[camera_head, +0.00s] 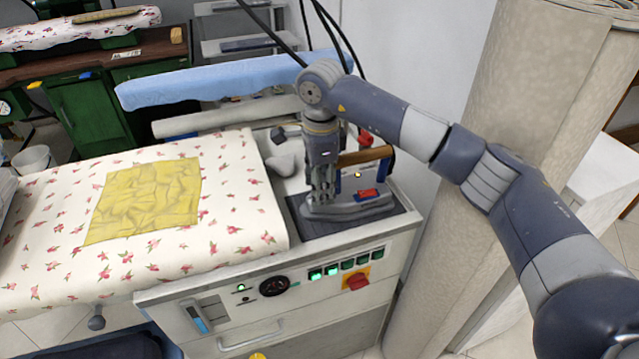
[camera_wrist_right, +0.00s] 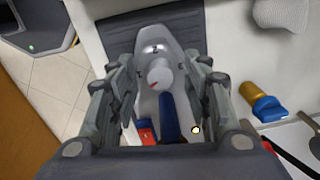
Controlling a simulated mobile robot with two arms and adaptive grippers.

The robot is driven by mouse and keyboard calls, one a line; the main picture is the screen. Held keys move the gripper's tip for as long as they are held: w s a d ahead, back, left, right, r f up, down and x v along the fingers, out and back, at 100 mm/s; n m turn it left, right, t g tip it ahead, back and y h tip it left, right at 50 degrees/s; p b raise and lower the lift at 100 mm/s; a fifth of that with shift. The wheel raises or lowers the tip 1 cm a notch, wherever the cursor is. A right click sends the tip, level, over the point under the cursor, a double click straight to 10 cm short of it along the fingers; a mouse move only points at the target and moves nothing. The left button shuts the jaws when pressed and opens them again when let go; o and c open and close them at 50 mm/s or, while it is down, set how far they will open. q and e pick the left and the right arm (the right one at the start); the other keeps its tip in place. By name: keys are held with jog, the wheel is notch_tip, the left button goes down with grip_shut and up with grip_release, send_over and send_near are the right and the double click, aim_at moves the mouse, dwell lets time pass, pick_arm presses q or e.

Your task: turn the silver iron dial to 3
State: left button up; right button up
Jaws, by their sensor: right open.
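The silver iron (camera_head: 348,210) lies flat on a dark rest pad (camera_head: 408,217) at the right end of the ironing station. Its round grey dial (camera_wrist_right: 160,74) shows in the right wrist view, with a short red mark on its lower-left part. In the head view the gripper hides the dial. My left gripper is out of view.
A floral ironing board (camera_head: 240,215) with a yellow cloth (camera_head: 150,200) lies to the left. The front panel carries green switches (camera_head: 340,267) and a red knob (camera_head: 357,281). Dark cables (camera_head: 305,20) hang behind. A beige column (camera_head: 440,240) stands close on the right.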

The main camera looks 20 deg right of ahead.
notch_tip(320, 180, up, 12)
jog(key=shift+s, duration=0.3)
dwell(0.3)
